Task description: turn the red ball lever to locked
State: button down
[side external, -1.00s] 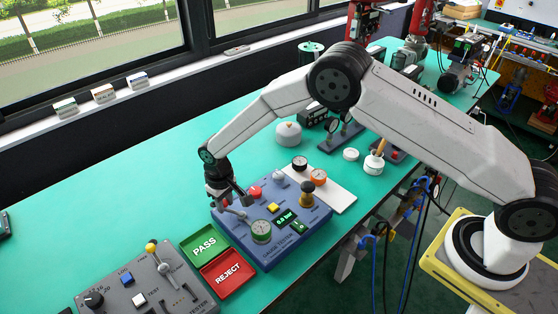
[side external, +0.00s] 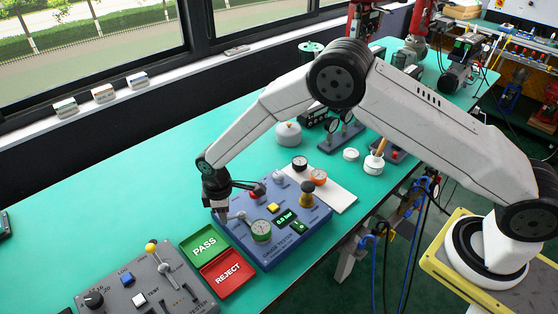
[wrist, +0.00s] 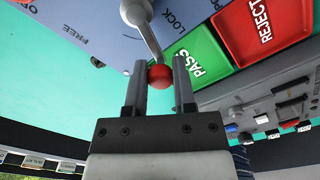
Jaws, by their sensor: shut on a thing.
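The red ball (wrist: 160,76) sits at the end of a grey lever (wrist: 150,38) in the wrist view. The lever's hub is at the top of that view, on the blue-grey panel, with printed LOCK lettering just right of the lever. My gripper (wrist: 160,88) has one finger on each side of the ball and is shut on it. In the side view my gripper (side external: 222,212) is at the left corner of the blue test box (side external: 285,245). The grey lever hub (side external: 240,215) shows beside it, while the ball is hidden by the fingers.
The green PASS tray (side external: 205,243) and red REJECT tray (side external: 228,271) lie in front. A grey tester (side external: 140,290) is at lower left.

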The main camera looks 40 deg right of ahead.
dwell(0.4)
jog(key=shift+c, duration=2.2)
grip_release()
jog(key=shift+r, duration=0.1)
jog(key=shift+r, duration=3.85)
